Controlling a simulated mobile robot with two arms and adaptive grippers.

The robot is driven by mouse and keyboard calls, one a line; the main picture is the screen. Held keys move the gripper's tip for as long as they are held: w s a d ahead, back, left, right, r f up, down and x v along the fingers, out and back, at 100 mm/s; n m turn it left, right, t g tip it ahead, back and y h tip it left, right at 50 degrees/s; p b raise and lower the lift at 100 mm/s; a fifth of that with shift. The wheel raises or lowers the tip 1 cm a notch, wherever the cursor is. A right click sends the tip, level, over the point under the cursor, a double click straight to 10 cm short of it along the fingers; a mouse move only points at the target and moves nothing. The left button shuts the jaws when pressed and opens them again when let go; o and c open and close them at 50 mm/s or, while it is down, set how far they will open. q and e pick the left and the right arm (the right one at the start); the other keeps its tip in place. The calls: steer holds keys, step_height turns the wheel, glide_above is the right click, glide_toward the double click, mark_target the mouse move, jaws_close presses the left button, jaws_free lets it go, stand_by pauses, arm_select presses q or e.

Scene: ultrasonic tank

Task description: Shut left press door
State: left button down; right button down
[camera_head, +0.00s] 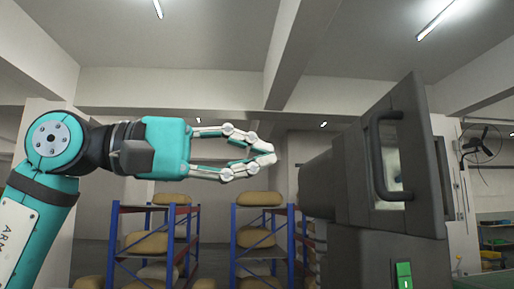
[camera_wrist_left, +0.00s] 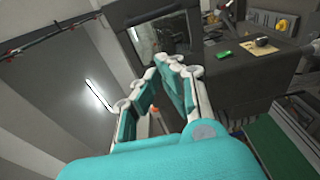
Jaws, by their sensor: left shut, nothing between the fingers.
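The press stands at the right of the head view, with a dark grey body (camera_head: 335,185). Its door (camera_head: 414,120) is a tall dark grey panel with a small window and a black bar handle (camera_head: 378,150). I cannot tell how far the door stands from its frame. My left gripper (camera_head: 273,155) points right, its fingertips together and empty, left of the handle and apart from it. In the left wrist view the left gripper (camera_wrist_left: 172,62) shows in front of a dark windowed panel (camera_wrist_left: 130,38). My right gripper is not in view.
A green switch (camera_head: 404,275) is on the press below the door. Blue and orange racks (camera_head: 233,235) with tan sacks stand behind. A wall fan (camera_head: 480,145) is at the far right. Open air lies between the gripper and the handle.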

arm_select(q)
steer(key=s+d+p, duration=0.2)
steer(key=d, duration=0.8)
steer(key=shift+d+p, duration=0.15)
steer(key=shift+p, duration=0.15)
steer(key=shift+w, duration=0.1)
